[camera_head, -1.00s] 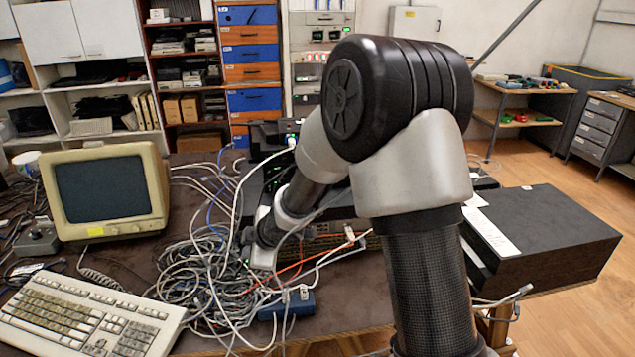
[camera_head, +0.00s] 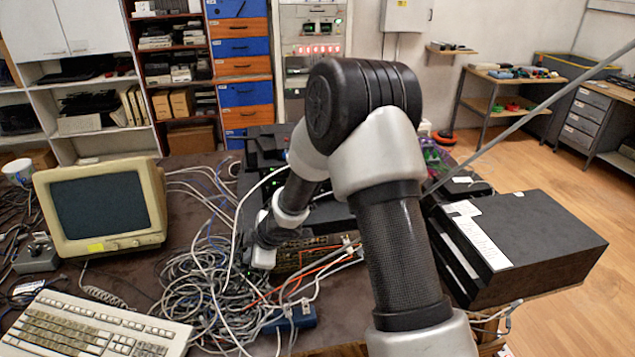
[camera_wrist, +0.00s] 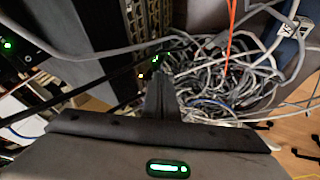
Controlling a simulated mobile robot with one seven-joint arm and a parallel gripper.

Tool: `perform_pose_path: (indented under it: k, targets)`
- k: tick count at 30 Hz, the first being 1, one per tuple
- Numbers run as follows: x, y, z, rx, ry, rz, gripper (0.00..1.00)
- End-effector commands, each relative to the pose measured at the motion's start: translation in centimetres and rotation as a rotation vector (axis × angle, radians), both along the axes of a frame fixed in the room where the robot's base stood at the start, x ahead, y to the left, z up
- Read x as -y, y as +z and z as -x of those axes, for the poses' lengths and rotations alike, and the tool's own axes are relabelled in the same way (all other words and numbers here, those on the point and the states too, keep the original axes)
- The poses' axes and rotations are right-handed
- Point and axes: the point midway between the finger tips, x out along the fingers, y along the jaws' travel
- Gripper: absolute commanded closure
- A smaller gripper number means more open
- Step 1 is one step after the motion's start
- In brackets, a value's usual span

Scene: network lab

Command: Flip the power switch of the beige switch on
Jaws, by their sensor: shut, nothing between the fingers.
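My gripper (camera_wrist: 160,85) is shut and empty in the wrist view, its dark fingers pointing toward the cable pile. In the head view my arm reaches down to the equipment stack in the middle of the table, and the fingertips are hidden. A tan, slotted front (camera_head: 305,254), likely the beige switch, shows low in the stack, partly behind cables and my arm. A similar tan slotted strip (camera_wrist: 148,22) shows at the top of the wrist view, beyond the fingers. Small green and amber lights (camera_wrist: 153,66) glow near the fingertips. I cannot make out the power switch or whether the fingers touch anything.
Tangled grey cables (camera_head: 205,290) cover the table left of the stack, and orange cables cross its front. A blue box (camera_head: 290,318) lies at the front. A beige monitor (camera_head: 100,207) and keyboard (camera_head: 95,325) stand left. A large black box (camera_head: 540,245) is at the right.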

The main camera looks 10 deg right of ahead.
Motion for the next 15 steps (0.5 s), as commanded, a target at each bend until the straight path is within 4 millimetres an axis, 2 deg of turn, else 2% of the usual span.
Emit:
perform_pose_path:
  k: [1, 6, 15]
  targets:
    - [-0.2, -0.6, 0.9, 0.002, 0.003, 0.001, 1.00]
    - [-0.2, 0.3, 3.7, 0.004, 0.005, 0.000, 1.00]
    - [1.9, 5.9, 6.4, 0.003, 0.002, 0.000, 1.00]
